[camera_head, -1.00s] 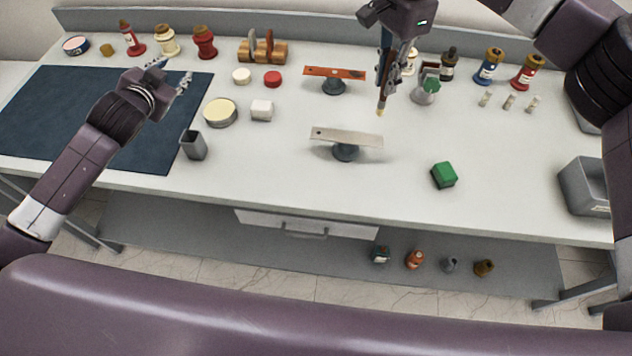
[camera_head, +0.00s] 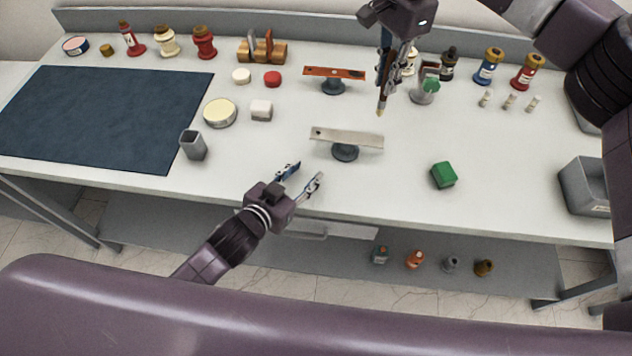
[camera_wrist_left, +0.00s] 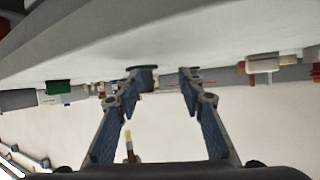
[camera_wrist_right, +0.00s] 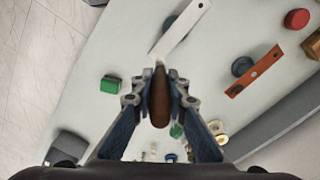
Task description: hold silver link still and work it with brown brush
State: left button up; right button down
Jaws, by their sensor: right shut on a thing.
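The silver link (camera_head: 350,138), a flat bar with small holes, lies on a dark round stand at the middle of the table. It also shows in the right wrist view (camera_wrist_right: 181,29). My right gripper (camera_head: 388,72) is shut on the brown brush (camera_head: 382,99) and holds it with its pale tip down, right of and behind the link, apart from it. The brush shows between the fingers in the right wrist view (camera_wrist_right: 160,97). My left gripper (camera_head: 302,178) is open and empty near the table's front edge, in front and left of the link.
A rusty orange link (camera_head: 334,72) lies on a second stand behind. A green block (camera_head: 444,175) sits right of the silver link. A grey cup (camera_head: 193,145) and dark mat (camera_head: 100,120) are at left. A grey bin (camera_head: 584,186) is at right. Bottles line the back.

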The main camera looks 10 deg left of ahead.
aim_at(342, 149)
pick_arm(q)
jog(key=s+d, duration=0.1)
jog(key=d, duration=0.2)
jog(key=shift+s+f, duration=0.1)
jog(key=shift+s, duration=0.25)
jog(key=shift+w+d+h, duration=0.1)
jog(key=shift+d+h, duration=0.15)
jog(key=shift+h, duration=0.05)
jog(key=w+d, duration=0.1)
jog(key=w, duration=0.2)
jog(key=w+d, duration=0.2)
jog(key=w, duration=0.2)
jog(key=w+d, duration=0.1)
jog(key=w, duration=0.3)
jog(key=shift+d, duration=0.4)
jog(key=shift+w+d+f, duration=0.2)
jog(key=shift+w+f, duration=0.05)
jog(key=shift+w, duration=0.05)
grip_shut()
